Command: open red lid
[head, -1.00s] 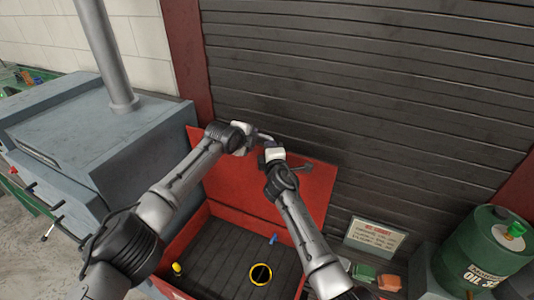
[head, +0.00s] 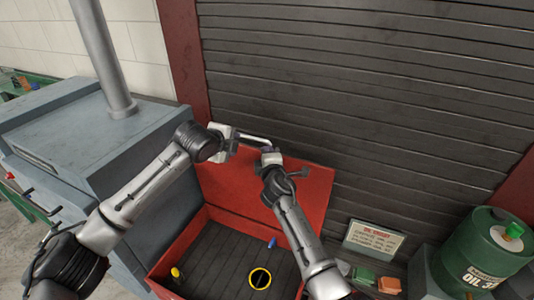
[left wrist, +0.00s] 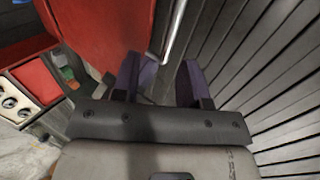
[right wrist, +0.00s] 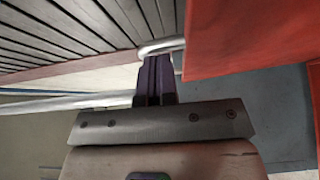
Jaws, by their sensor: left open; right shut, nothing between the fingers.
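The red lid (head: 308,188) stands raised at the back of the red box (head: 215,215), leaning toward the dark shutter. A silver bar handle (head: 252,137) runs along the lid's top edge. My left gripper (head: 232,148) is open beside the handle's left end; its fingers (left wrist: 160,78) are empty, with the handle (left wrist: 175,32) just beyond them. My right gripper (head: 268,150) is shut and empty near the handle's right end. In the right wrist view its closed fingers (right wrist: 155,78) are close to the handle (right wrist: 162,46); contact is unclear. My right arm hides part of the lid.
The open box holds a yellow-black ring (head: 260,279), a blue item (head: 272,242) and a yellow item (head: 176,273). A grey machine (head: 95,140) stands at left. A green oil drum (head: 475,252) and a sign (head: 373,240) are at right. The slatted shutter (head: 400,90) is close behind.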

